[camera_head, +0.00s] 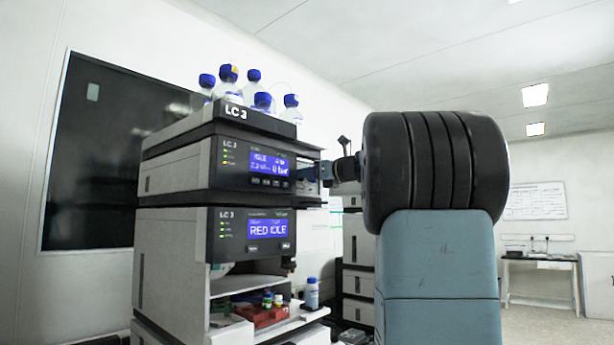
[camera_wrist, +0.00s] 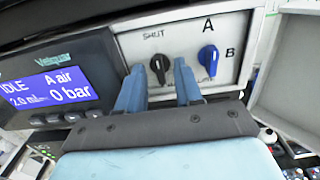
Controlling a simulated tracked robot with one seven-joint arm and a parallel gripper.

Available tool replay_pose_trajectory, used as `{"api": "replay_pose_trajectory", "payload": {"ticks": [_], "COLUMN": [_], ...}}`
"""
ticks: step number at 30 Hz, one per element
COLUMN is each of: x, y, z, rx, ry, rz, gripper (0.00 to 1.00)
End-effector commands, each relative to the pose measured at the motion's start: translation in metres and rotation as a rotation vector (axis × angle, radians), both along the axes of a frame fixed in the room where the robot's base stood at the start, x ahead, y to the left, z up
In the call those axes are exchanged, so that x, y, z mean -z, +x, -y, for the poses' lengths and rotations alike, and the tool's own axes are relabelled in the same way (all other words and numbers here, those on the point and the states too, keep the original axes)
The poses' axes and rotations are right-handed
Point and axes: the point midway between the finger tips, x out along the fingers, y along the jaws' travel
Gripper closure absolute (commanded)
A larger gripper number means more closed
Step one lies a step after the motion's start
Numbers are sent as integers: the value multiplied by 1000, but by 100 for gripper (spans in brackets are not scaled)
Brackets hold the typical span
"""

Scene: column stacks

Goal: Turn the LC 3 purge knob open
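The LC 3 stack (camera_head: 237,112) stands left of centre in the head view, its upper module's screen lit. In the wrist view, a black knob (camera_wrist: 159,66) sits on a pale panel under the word SHUT. My gripper (camera_wrist: 159,68) has its two blue fingers spread, one on each side of this knob. Slim gaps seem to show between fingers and knob; I cannot tell whether either touches. The knob's lower part is partly hidden. In the head view my gripper (camera_head: 317,171) is at the upper module's right side, and the knob cannot be made out.
A blue knob (camera_wrist: 208,58) marked A and B sits just right of the black one. The pump screen (camera_wrist: 50,88) reads IDLE and 0 bar. Blue-capped bottles (camera_head: 229,78) stand on top of the stack. A red tray (camera_head: 265,315) with vials is below.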

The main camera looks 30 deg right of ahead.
Motion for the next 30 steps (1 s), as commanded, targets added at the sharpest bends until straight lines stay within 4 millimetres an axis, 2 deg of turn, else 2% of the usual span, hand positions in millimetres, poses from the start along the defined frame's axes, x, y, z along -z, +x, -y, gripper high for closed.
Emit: {"api": "replay_pose_trajectory", "payload": {"ticks": [11,22,30], "x": [0,0,0], "y": [5,5,4], "z": [-2,-1,-4], "rx": [0,1,1], "ry": [-1,-1,0], "rz": [0,0,1], "gripper": [65,98,100]}}
